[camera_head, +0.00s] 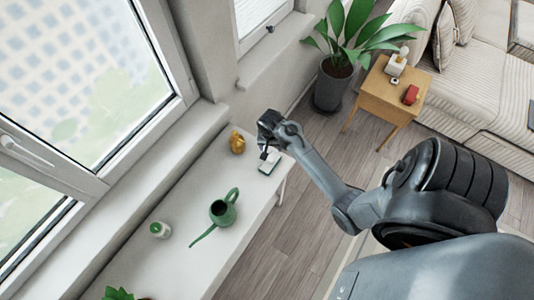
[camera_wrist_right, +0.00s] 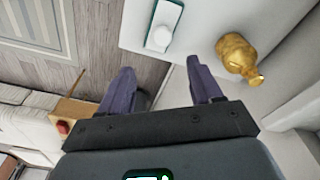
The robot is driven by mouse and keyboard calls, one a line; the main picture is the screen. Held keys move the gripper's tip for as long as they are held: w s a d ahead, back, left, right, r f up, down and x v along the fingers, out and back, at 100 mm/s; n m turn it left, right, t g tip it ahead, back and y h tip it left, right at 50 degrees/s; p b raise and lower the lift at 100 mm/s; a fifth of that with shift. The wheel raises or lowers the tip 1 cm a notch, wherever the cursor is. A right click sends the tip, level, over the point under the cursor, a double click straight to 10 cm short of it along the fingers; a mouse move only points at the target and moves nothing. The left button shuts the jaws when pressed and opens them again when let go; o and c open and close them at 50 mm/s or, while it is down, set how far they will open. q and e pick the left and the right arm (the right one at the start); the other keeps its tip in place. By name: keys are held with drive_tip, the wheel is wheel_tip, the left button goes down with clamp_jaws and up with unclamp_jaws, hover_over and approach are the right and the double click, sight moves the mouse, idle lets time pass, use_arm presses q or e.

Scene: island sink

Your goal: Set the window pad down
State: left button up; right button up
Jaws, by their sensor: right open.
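The window pad (camera_head: 269,163), a flat white piece with a dark green edge, lies on the far end of the white bench (camera_head: 165,200). In the right wrist view the pad (camera_wrist_right: 163,25) lies flat with a pale knob on top. My right gripper (camera_head: 264,151) is beside and above the pad in the head view. In the wrist view its two fingers (camera_wrist_right: 163,82) are spread and empty, and the pad is beyond their tips, apart from them. My left gripper is not in view.
A gold ornament (camera_head: 237,142) stands close to the pad and my right gripper. A green watering can (camera_head: 223,211) and a small white-and-green jar (camera_head: 160,229) stand on the bench nearer. The window (camera_head: 75,85) borders the bench. A potted plant (camera_head: 335,75) stands beyond.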

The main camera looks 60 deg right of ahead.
drive_tip(key=s+a+r+n+t, duration=0.1)
drive_tip(key=s+a+r+n, duration=0.2)
drive_tip(key=a, duration=0.4)
drive_tip(key=s+a+r+n+t+y, duration=0.1)
drive_tip(key=s+a+r+n, duration=0.3)
drive_tip(key=a+r+n, duration=0.2)
drive_tip(key=s+a+r+n+t, duration=0.1)
drive_tip(key=s+a+r+n, duration=0.3)
drive_tip(key=a, duration=0.6)
drive_tip(key=shift+s+a+r+n, duration=0.15)
drive_tip(key=shift+r+n, duration=0.35)
drive_tip(key=shift+n, duration=0.5)
wheel_tip(320, 180, up, 8)
drive_tip(key=p, duration=0.8)
drive_tip(key=shift+r, duration=0.15)
